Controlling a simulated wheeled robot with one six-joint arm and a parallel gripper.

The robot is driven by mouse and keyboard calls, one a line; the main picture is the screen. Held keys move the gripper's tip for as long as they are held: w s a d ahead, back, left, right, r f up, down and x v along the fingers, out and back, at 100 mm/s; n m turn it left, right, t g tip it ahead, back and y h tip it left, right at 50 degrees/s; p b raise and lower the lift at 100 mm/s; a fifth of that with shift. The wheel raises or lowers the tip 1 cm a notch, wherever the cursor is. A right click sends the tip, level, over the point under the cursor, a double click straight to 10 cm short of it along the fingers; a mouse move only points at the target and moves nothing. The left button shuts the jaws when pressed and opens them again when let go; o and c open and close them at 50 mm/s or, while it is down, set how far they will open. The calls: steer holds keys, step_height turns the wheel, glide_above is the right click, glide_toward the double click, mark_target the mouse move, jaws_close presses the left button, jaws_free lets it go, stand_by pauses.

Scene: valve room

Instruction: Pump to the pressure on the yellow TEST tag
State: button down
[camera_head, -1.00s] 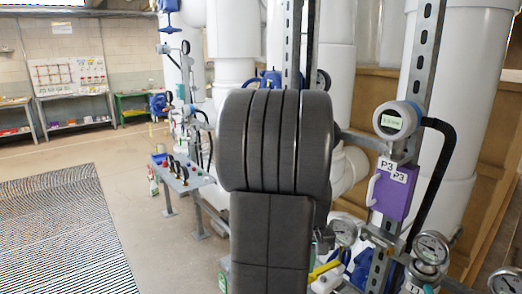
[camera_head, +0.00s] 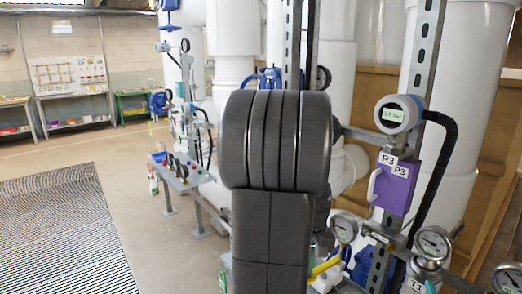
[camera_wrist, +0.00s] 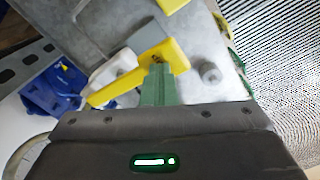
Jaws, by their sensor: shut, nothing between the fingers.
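In the wrist view my gripper (camera_wrist: 158,84) has its green fingers closed together, empty, against or just beside a yellow lever (camera_wrist: 135,72). I cannot tell if they touch. The lever has small dark lettering and lies over a grey metal plate. It also shows in the head view (camera_head: 326,266), beside my arm, which hides the gripper there. No readable TEST tag shows.
Round dial gauges (camera_head: 433,243) stand at the lower right. A blue valve body (camera_wrist: 50,90) and a grey bolt head (camera_wrist: 210,72) lie near my gripper. Another yellow piece (camera_wrist: 172,4) is at the top edge. Open floor and a striped mat (camera_head: 65,235) are at left.

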step_height(320, 180, up, 3)
steer(key=shift+p, duration=0.85)
steer(key=shift+f, duration=0.1)
steer(key=shift+f+b, duration=2.05)
steer(key=shift+f, duration=0.55)
step_height(320, 180, up, 5)
steer(key=p, duration=0.4)
steer(key=shift+r+p, duration=0.2)
steer(key=shift+p, duration=0.1)
steer(key=shift+f, duration=0.1)
steer(key=shift+s+f+b, duration=0.1)
steer(key=shift+f+b, duration=1.95)
steer(key=shift+f, duration=0.55)
step_height(320, 180, up, 5)
steer(key=p, duration=0.4)
steer(key=shift+r, duration=0.15)
